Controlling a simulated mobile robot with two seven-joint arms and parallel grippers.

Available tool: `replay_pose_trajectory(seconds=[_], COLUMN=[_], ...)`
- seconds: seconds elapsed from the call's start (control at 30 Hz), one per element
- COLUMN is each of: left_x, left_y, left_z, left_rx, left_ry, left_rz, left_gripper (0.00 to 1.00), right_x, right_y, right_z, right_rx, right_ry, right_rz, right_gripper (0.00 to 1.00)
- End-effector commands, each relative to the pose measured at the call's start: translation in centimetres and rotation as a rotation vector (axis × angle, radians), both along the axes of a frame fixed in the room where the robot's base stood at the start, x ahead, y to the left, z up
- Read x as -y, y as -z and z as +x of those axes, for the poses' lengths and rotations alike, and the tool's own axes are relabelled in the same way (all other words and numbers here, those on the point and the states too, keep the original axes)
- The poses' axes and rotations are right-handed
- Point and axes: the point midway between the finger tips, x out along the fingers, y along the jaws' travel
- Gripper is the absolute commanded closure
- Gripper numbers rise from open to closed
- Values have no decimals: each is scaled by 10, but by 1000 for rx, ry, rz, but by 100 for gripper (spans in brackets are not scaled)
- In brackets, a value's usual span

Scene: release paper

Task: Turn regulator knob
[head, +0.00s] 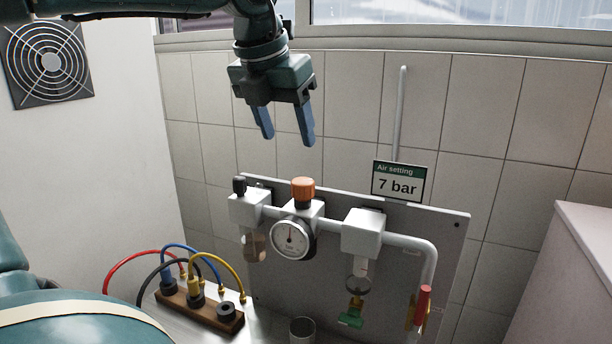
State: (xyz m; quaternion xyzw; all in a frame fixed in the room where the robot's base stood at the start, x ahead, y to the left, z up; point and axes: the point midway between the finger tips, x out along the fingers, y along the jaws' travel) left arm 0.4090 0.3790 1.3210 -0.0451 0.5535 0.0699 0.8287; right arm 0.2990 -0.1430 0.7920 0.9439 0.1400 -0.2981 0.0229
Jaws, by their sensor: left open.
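The regulator knob (303,190) is an orange-brown ribbed cap on a black collar. It sits on top of a white regulator block on a grey wall panel (330,290). A round white pressure gauge (292,238) faces forward just below the knob. My left gripper (288,141) points down above the knob, with its two blue fingers apart and nothing between them. A clear gap separates the fingertips from the knob. A sign (398,183) reading "Air setting 7 bar" stands to the right of the knob. My right gripper is not in view.
A smaller black knob (239,185) is left of the orange one. A white block (362,232), pipe and red-handled valve (424,300) are at right. Coloured hoses rise from a wooden block (199,310) at lower left. A cup (302,330) stands below the panel.

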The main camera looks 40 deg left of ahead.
Motion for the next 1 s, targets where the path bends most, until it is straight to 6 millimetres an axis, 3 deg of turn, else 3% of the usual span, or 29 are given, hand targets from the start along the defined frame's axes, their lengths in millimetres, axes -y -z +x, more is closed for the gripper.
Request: replay_pose_trajectory(seconds=[0.3,0.5,0.93,1.0], left_x=[-4,-6,-7,-7], left_y=[62,89,100,100], left_z=[25,36,41,41], left_rx=[-6,-4,0,0], left_ry=[1,1,1,1], left_rz=[-2,-2,-3,-3], left_gripper=[41,41,41,45], right_x=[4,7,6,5], right_y=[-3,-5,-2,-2], right_z=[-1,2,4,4], right_rx=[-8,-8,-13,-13], right_ry=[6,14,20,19], right_rz=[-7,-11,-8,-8], right_gripper=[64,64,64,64])
